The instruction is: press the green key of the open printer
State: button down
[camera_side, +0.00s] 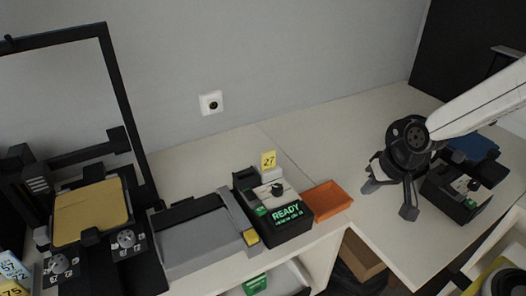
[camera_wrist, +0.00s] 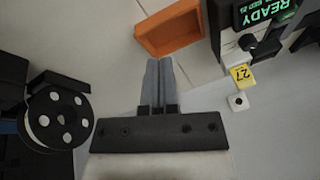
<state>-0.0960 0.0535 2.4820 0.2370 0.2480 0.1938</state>
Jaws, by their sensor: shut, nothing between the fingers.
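A black printer (camera_side: 287,228) with a lit READY display and a yellow 27 tag stands at the middle of the counter in the side view. A small green patch (camera_side: 260,211) shows on its left top side. This printer also shows at the top right of the wrist view (camera_wrist: 222,35). A second dark printer (camera_side: 440,196) stands at the right with a small green spot (camera_side: 470,203). I cannot tell which printer is open. My gripper (camera_side: 408,208) is left of the second printer, partly covering it. In the wrist view my gripper (camera_wrist: 158,62) is shut and empty, below the orange tray.
The orange tray (camera_side: 327,199) lies right of the READY printer. A grey flat device (camera_side: 195,243) and a tall black-framed machine (camera_side: 115,95) stand at the left. A wall socket (camera_side: 211,103) is behind. The counter between the orange tray and my gripper is clear.

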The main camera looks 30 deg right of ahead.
jog(key=w+a+r+m+t+y, duration=0.1)
jog(key=w+a+r+m+t, duration=0.2)
jog(key=w+a+m, duration=0.6)
jog(key=r+m+t, duration=0.2)
jog(key=m, duration=1)
send_over(264, 210)
jog(key=shift+a+f, duration=0.1)
jog(key=shift+f, duration=0.1)
jog(key=shift+f, duration=0.15)
jog(key=shift+f, duration=4.25)
